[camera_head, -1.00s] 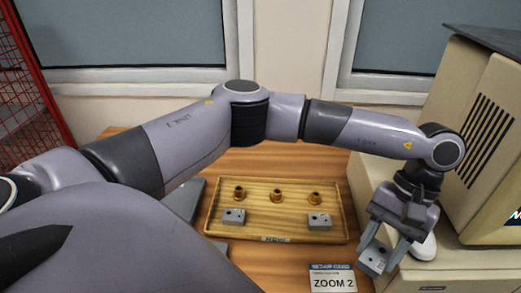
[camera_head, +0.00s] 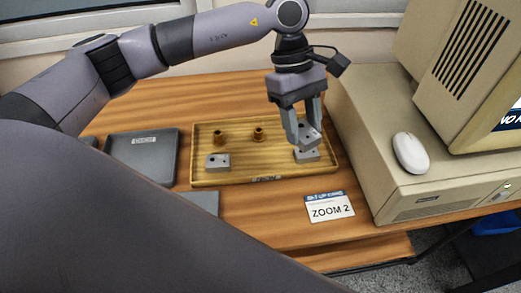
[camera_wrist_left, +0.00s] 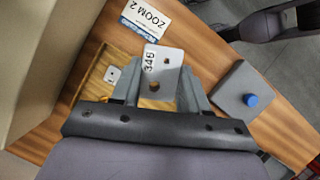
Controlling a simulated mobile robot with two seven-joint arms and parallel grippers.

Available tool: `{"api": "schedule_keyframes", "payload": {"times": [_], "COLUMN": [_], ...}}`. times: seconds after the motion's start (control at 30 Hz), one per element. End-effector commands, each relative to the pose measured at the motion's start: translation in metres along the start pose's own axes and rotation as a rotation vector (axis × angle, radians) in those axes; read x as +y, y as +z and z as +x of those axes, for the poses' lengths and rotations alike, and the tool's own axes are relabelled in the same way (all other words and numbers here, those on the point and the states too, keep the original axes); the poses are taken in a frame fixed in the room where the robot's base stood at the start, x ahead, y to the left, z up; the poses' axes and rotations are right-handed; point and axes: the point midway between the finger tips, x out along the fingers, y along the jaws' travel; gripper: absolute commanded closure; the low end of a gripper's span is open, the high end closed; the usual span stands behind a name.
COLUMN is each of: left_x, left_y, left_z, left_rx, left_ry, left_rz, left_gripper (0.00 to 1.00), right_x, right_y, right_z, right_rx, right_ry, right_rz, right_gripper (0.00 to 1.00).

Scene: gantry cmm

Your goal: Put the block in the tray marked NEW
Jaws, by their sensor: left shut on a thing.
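My left gripper (camera_head: 303,138) is shut on a grey block (camera_head: 310,137) with holes. The tray's front label (camera_head: 266,179) is too small to read surely. Another grey block (camera_head: 217,162) and brass-coloured pieces (camera_head: 219,137) are in the tray. My right gripper is not in view.
A dark grey tray (camera_head: 155,165) with a small label stands left of the wooden tray. A ZOOM 2 card (camera_head: 329,207) lies in front. A beige computer case (camera_head: 400,190) with a white mouse (camera_head: 410,153) stands at the right. The wood behind the trays is clear.

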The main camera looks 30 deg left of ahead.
Motion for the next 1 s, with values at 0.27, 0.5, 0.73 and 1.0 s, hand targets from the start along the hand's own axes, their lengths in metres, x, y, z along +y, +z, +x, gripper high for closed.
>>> {"api": "schedule_keyframes", "payload": {"times": [0.27,0.5,0.73,1.0], "left_x": [-0.008,-0.018,-0.026,-0.029], "left_y": [-0.036,-0.063,-0.077,-0.091], "left_z": [-0.025,-0.049,-0.065,-0.041], "left_rx": [0.001,0.003,0.002,0.003], "left_ry": [0.188,0.335,0.417,0.431], "left_rz": [-0.443,-0.794,-1.001,-1.055], "left_gripper": [0.9,0.9,0.9,0.9], "right_x": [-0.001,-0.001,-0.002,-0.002], "right_y": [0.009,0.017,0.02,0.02], "right_z": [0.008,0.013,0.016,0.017], "right_rx": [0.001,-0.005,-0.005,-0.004], "right_ry": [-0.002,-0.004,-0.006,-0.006], "right_rz": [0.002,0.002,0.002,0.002], "right_gripper": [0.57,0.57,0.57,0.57]}}
